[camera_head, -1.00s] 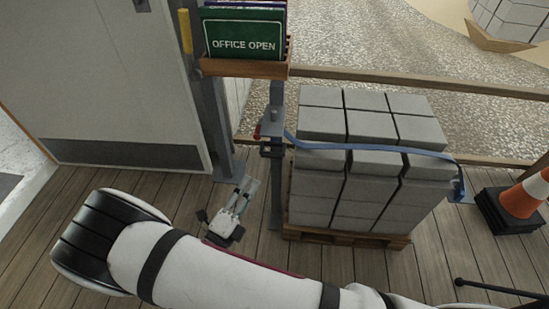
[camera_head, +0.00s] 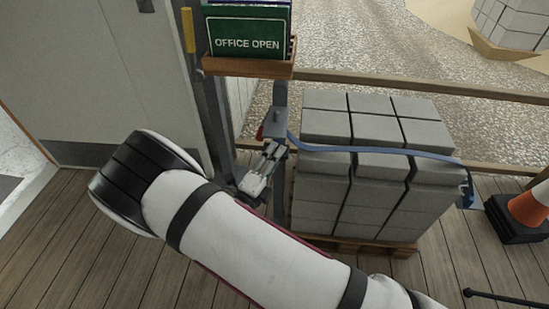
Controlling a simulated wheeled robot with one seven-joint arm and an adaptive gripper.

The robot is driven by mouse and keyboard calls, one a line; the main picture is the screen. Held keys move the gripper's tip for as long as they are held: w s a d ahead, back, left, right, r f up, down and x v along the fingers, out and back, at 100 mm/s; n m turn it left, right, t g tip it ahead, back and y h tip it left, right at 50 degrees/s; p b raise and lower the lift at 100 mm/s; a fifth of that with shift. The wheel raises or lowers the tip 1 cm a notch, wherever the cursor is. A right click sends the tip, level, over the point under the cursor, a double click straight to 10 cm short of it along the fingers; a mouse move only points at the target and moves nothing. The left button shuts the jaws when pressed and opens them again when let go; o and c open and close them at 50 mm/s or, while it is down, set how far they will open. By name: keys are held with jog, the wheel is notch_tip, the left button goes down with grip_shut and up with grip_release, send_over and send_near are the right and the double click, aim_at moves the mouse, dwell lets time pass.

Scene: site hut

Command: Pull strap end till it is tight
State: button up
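A blue strap (camera_head: 372,150) runs across the front of a stack of grey blocks (camera_head: 326,185). It goes from a fitting on a grey post (camera_head: 280,95) at the left to a blue bracket (camera_head: 468,188) at the right. It looks slightly bowed. A small red part (camera_head: 260,132) shows at the post's fitting. My gripper (camera_head: 276,146) is at the post, just in front of the fitting, and covers much of it. The strap's free end cannot be made out. The fingers are too small and overlapped to show whether they hold anything.
The blocks stand on a wooden pallet (camera_head: 362,243). An orange and white cone (camera_head: 531,208) on a black base is at the right. A tray with an "OFFICE OPEN" sign (camera_head: 247,38) sits above the post. A grey door (camera_head: 100,80) is at the left.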

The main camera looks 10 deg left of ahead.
grip_shut()
jog(key=shift+s, duration=0.1)
jog(key=s+p, duration=0.3)
jog(key=s, duration=0.6)
jog(key=shift+a, duration=0.15)
grip_release()
jog(key=v, duration=1.2)
